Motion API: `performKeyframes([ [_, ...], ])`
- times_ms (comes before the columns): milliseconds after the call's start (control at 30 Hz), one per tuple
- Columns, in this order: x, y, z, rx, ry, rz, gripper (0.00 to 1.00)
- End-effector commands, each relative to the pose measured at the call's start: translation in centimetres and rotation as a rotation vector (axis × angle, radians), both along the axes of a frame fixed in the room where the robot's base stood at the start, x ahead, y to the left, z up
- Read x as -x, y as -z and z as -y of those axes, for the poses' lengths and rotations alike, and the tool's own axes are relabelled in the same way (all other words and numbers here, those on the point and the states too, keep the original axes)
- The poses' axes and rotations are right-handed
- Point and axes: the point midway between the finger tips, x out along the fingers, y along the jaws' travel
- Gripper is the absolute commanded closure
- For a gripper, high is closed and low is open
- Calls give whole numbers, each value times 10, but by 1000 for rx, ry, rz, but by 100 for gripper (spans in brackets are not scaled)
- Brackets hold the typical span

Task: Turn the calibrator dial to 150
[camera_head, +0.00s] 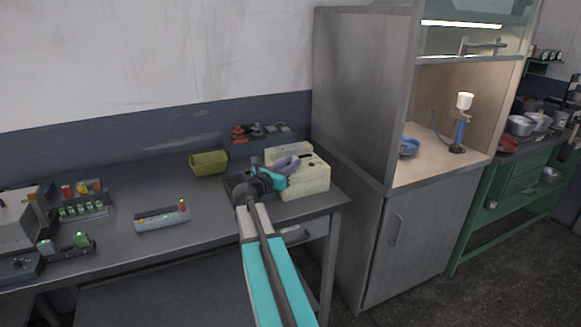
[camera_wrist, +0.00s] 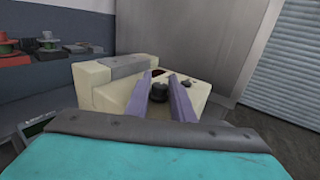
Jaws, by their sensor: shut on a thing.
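The calibrator is a cream box (camera_head: 308,180) near the right end of the grey workbench; it also fills the middle of the wrist view (camera_wrist: 92,88). A black dial (camera_wrist: 156,91) sits on its sloped face. My gripper (camera_head: 296,161), with purple fingers, reaches the face of the box. In the wrist view the fingers of my gripper (camera_wrist: 160,77) stand on both sides of the dial and are shut on it. A second small dark knob (camera_wrist: 187,84) lies just right of the right finger. No scale or number can be read, and the dial is hidden in the head view.
A yellow-green bin (camera_head: 208,164) and a tray of red parts (camera_head: 258,133) stand behind on the workbench (camera_head: 130,180). A small grey device with a red light (camera_head: 162,216) lies left of my arm. A tall grey cabinet (camera_head: 358,90) stands close on the right.

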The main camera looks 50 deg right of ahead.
Motion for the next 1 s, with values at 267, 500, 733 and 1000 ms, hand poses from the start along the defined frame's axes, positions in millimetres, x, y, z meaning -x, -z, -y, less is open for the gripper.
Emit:
performKeyframes([
  [267,-4,3,2,2,166,1,100],
  [500,-4,3,2,1,303,1,100],
  [733,-4,3,3,1,430,1,100],
  [1000,-3,3,3,2,569,0,100],
])
